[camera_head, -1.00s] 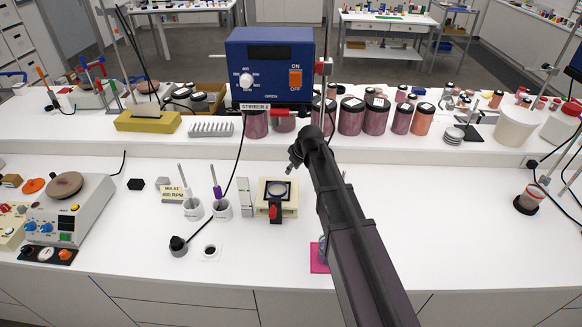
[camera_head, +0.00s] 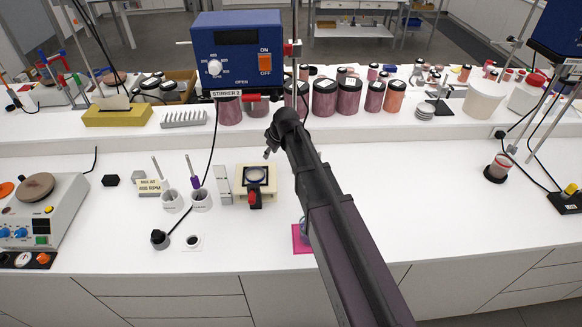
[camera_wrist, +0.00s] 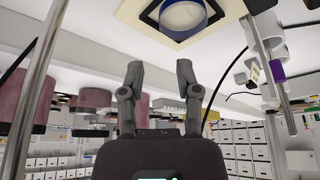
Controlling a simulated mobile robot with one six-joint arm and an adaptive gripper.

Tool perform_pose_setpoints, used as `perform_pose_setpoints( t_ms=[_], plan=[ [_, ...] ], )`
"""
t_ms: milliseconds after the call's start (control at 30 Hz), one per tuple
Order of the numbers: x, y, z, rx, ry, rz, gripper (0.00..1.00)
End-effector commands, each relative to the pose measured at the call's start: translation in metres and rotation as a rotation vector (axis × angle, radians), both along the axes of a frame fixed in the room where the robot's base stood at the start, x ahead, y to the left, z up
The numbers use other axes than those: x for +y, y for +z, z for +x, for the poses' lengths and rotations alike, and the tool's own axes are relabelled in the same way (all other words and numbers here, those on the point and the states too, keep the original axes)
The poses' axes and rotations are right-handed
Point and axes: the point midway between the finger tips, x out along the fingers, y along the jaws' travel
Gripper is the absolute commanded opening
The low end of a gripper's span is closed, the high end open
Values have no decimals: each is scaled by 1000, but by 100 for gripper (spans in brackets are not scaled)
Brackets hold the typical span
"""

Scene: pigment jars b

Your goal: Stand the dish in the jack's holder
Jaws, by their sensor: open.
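The jack (camera_head: 241,190) is a cream stand with a black square top and a red knob at its front, on the white bench left of my arm. A round clear dish (camera_head: 256,174) with a bluish rim sits in the jack's black holder; I cannot tell how fully it is seated. In the wrist view, which looks upside down, the dish (camera_wrist: 183,18) shows at the top edge, within the black square of the cream jack (camera_wrist: 133,14). My gripper (camera_head: 268,153) is just behind and above the jack. Its fingers (camera_wrist: 160,72) are apart, empty and clear of the dish.
A pink mat (camera_head: 301,246) with a bluish object lies partly behind my arm. White pots with rods (camera_head: 201,200) stand left of the jack. The blue stirrer (camera_head: 238,52) and lidded jars (camera_head: 324,97) line the raised shelf behind. The bench to the right is mostly clear.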

Motion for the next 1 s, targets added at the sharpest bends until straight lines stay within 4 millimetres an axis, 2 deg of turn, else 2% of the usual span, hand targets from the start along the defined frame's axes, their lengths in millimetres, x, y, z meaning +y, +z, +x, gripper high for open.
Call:
perform_pose_setpoints(
  t_ms=[167,267,400,500,600,700,767,1000],
  plan=[
    [-32,-4,-40,66,-100,-16,43],
    [-60,-8,-77,131,-206,-34,43],
    [-103,-12,-139,234,-391,-68,43],
    [-129,-14,-180,299,-523,-97,43],
    [-148,-15,-213,349,-632,-122,43],
    [-159,-15,-233,380,-705,-139,43],
    [-163,-15,-238,390,-730,-145,43],
    [-165,-15,-240,397,-745,-149,43]
  ],
)
